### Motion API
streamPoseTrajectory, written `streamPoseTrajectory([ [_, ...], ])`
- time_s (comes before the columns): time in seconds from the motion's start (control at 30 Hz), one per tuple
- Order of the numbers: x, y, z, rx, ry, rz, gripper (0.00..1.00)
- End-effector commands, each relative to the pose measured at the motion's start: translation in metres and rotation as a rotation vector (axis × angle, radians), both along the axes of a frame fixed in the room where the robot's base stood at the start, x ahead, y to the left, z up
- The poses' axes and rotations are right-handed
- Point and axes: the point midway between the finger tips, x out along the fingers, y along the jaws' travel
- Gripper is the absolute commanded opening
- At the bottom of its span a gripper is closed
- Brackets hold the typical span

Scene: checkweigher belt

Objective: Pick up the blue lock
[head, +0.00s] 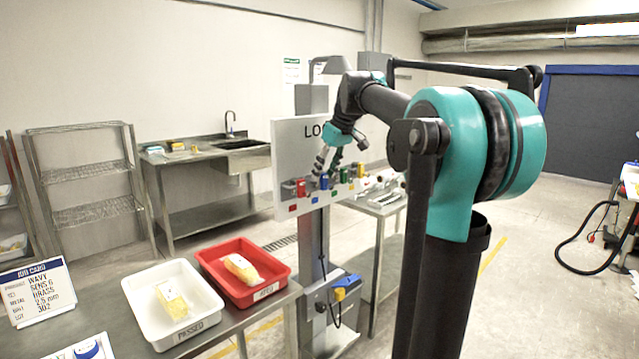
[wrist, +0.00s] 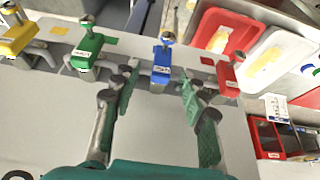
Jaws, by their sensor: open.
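The blue lock (wrist: 161,65) hangs on the pale lock board (wrist: 150,120), with a white label on its front. In the head view the blue lock (head: 324,182) is in the row on the board (head: 290,140). My gripper (wrist: 159,82) is open, its two green-padded fingers pointing towards the blue lock. In the wrist view the lock shows in the gap between the fingertips, with space on both sides; I cannot tell how deep it is between them. In the head view my gripper (head: 328,163) is just above the lock.
A red lock (wrist: 226,75) hangs on one side of the blue lock, a green lock (wrist: 87,52) and a yellow lock (wrist: 18,38) on the other. A red tray (head: 215,262) and a white tray (head: 133,296) stand on the steel table left of the board.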

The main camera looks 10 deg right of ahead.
Motion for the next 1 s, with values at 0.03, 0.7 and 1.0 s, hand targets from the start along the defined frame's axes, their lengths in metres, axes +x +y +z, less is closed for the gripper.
streamPoseTrajectory([
  [0.03,0.0006,0.0006,-0.0019,0.000,0.000,0.000,0.43],
  [0.7,0.0007,0.0006,-0.0020,0.000,0.000,0.000,0.00],
  [1.0,0.0002,0.0003,-0.0010,0.000,0.000,0.000,0.00],
])
